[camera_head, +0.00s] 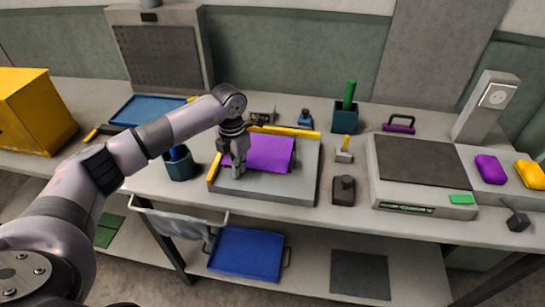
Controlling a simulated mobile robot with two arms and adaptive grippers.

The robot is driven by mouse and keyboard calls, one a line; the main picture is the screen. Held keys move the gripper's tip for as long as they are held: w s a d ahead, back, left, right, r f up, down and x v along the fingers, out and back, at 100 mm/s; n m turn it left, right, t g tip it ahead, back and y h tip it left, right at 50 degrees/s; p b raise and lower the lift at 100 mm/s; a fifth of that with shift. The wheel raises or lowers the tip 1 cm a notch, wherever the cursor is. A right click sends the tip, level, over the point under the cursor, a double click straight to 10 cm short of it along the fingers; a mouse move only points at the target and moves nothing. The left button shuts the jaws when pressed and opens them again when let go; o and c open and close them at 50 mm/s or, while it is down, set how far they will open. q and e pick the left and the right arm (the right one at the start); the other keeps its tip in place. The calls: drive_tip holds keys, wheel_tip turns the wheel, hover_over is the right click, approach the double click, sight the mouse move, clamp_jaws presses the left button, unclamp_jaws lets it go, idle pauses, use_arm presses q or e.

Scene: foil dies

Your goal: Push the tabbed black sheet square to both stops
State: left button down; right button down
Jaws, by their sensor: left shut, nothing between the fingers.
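A purple sheet (270,153) lies on a grey board (290,188); no black sheet shows on this board. One yellow stop (300,132) runs along the board's back edge and another yellow stop (214,170) along its left edge. My left gripper (237,174) is shut and empty, pointing down at the left edge of the purple sheet. Whether it touches the sheet or board, I cannot tell. The gripper and wrist hide the sheet's left edge and back left corner. My right gripper is out of view.
A dark-topped machine (417,162) stands to the right, with a small dark block (344,190) between it and the board. A teal cup (180,165) is close on the left. A black square (360,273) lies on the lower shelf.

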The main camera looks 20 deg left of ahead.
use_arm(q)
drive_tip(key=shift+w+a+b, duration=0.2)
drive_tip(key=shift+w+b, duration=0.25)
drive_tip(key=shift+w, duration=0.5)
drive_tip(key=shift+r, duration=0.1)
drive_tip(key=shift+s+p, duration=0.3)
drive_tip(key=shift+s, duration=0.3)
wheel_tip(320, 180, up, 8)
drive_tip(key=p, duration=0.5)
drive_tip(key=shift+d, duration=0.1)
